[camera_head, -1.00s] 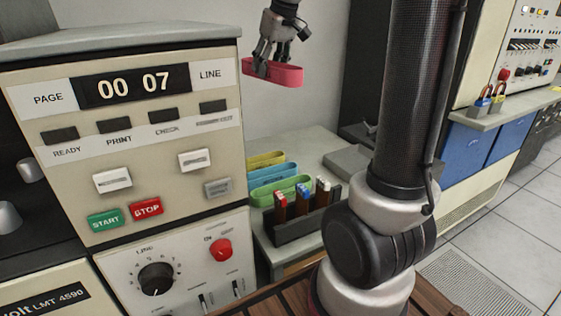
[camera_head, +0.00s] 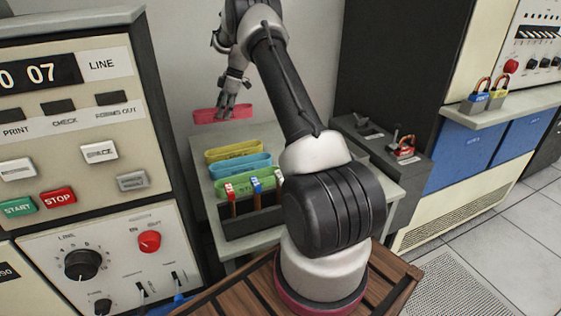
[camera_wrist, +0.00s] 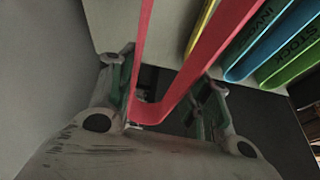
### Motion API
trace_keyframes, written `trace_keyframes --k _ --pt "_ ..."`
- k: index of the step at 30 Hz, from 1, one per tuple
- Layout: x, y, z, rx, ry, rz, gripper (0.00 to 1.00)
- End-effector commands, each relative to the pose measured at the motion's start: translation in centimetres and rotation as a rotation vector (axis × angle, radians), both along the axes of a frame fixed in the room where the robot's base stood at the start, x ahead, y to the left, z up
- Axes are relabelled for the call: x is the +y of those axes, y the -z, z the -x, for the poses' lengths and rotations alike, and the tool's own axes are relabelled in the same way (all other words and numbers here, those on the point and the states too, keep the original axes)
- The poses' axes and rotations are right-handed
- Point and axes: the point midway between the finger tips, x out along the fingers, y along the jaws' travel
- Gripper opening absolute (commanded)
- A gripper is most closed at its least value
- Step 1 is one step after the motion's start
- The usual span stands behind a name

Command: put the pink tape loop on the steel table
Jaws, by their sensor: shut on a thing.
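The pink tape loop (camera_head: 208,115) is held in my gripper (camera_head: 232,108), high at the back beside the wall. In the head view it hangs above the far end of the grey steel table (camera_head: 202,165), apart from the other loops there. In the wrist view the pink loop (camera_wrist: 207,48) runs between the fingers of my gripper (camera_wrist: 160,95), its near end close to the palm. The fingers are shut on it. My arm hides part of the table's middle.
Yellow (camera_head: 232,149), blue (camera_head: 240,166) and green (camera_head: 247,182) loops lie on the table. A dark rack (camera_head: 250,219) with stamps stands in front of them. A grey switch box (camera_head: 385,150) is at the right. The printer panel (camera_head: 85,150) stands at the left.

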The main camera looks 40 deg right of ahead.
Motion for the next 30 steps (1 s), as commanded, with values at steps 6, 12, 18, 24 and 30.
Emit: trace_keyframes --k 6,12,18,24,30 --pt "-0.9 3.7 -0.6 0.001 -0.082 0.001 0.32" --pt "-1.0 7.1 -0.6 0.001 -0.086 0.000 0.32" --pt "-1.0 9.9 -0.6 -0.001 -0.086 0.002 0.32" --pt "-1.0 12.7 -0.6 0.000 -0.084 0.002 0.32" --pt "-1.0 13.2 -0.6 -0.002 -0.084 0.002 0.32"
